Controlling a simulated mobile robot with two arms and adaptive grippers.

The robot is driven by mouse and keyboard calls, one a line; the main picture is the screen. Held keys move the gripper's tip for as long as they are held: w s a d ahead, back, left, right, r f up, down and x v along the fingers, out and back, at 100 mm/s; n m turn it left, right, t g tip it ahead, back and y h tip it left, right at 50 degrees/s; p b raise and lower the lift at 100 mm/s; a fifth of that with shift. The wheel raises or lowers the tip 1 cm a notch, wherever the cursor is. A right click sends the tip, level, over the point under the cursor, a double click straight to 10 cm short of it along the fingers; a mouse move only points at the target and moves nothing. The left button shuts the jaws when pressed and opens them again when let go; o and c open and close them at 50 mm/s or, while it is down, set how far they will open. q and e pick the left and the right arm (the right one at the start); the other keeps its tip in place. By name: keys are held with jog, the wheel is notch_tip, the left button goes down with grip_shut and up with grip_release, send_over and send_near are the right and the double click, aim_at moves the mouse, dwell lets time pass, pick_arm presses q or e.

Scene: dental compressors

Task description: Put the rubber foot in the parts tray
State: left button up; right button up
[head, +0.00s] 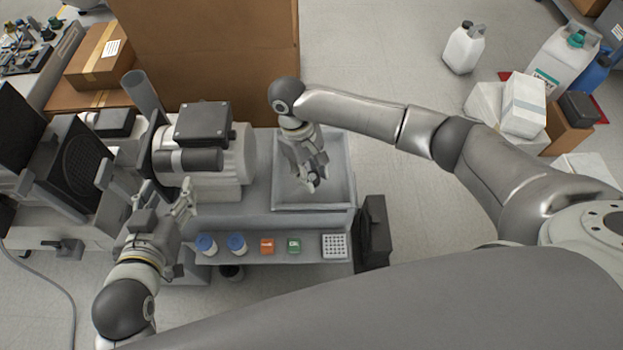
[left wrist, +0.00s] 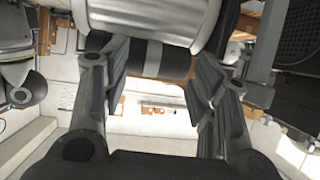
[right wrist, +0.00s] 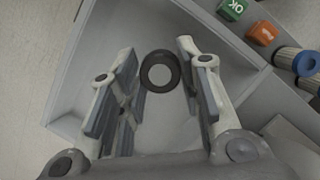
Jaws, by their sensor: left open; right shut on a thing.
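The rubber foot (right wrist: 147,80) is a small black ring between the fingertips of my right gripper (right wrist: 158,68) in the right wrist view. My right gripper (head: 314,180) is shut on it, over the inside of the grey parts tray (head: 343,160) in the head view. The tray's floor shows beneath the ring in the right wrist view (right wrist: 165,125). I cannot tell whether the foot touches the floor. My left gripper (head: 168,200) is open and empty, in front of the compressor; its spread fingers show in the left wrist view (left wrist: 160,75).
The compressor (head: 205,150) stands left of the tray. A shelf in front holds blue-lidded jars (head: 206,245), an orange box (head: 267,246), a green box (head: 294,245) and a white gridded block (head: 334,246). A cardboard panel (head: 220,60) stands behind.

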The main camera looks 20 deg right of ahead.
notch_tip(320, 180, down, 2)
jog(key=shift+f+b, duration=0.25)
jog(key=shift+b, duration=0.15)
jog(key=shift+f, duration=0.15)
pick_arm(q)
jog(key=r+t, duration=0.1)
jog(key=w+r, duration=0.1)
jog(key=r, duration=0.1)
jog(key=w+d+r+t, duration=0.1)
jog(key=shift+d+r+t+h, duration=0.1)
jog(key=shift+r+t+h, duration=0.05)
jog(key=shift+t+h, duration=0.2)
pick_arm(e)
jog(key=shift+s, duration=0.1)
jog(key=o, duration=0.9)
jog(key=shift+c, duration=0.2)
pick_arm(q)
jog(key=shift+s+f, duration=0.1)
jog(key=shift+f, duration=0.1)
